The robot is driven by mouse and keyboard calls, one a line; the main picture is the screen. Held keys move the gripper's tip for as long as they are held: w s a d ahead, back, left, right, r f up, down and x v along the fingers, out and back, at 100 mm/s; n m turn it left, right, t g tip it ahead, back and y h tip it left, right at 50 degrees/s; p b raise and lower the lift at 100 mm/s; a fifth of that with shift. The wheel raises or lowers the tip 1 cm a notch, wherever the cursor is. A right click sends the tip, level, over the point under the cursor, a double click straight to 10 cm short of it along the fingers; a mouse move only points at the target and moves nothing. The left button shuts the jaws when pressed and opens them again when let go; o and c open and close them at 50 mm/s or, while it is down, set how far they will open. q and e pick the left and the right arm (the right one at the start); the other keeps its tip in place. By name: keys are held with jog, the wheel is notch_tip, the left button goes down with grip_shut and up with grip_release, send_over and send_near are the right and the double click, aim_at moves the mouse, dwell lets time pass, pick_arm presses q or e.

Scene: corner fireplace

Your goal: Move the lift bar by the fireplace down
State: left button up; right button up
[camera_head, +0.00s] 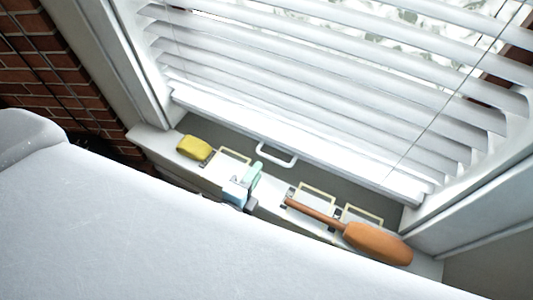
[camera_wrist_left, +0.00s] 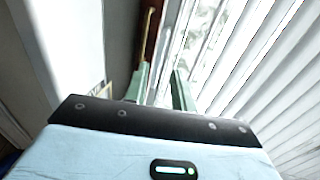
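The white blinds (camera_head: 330,90) hang in the window and end in a thick white bottom rail (camera_head: 290,145). A white U-shaped bar (camera_head: 277,155) shows just below this rail and looks like the lift bar. My left gripper (camera_head: 254,172), light blue with green fingers, is below and left of the bar, apart from it in the picture. In the left wrist view its two fingers (camera_wrist_left: 161,88) stand apart with nothing between them. The blinds' slats (camera_wrist_left: 270,80) show at the right there. The lift bar cannot be made out in that view. My right gripper is not in view.
On the sill lie a yellow sponge-like item (camera_head: 194,147) and a brown wooden-handled tool (camera_head: 370,240). Several cream frames (camera_head: 318,192) are also there. A large white surface (camera_head: 150,230) fills the lower left and hides my arm. A brick wall (camera_head: 45,60) is at the left.

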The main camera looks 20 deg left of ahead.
aim_at(268, 156)
pick_arm(q)
jog(key=shift+x, duration=3.85)
jog(key=shift+f, duration=0.1)
grip_shut()
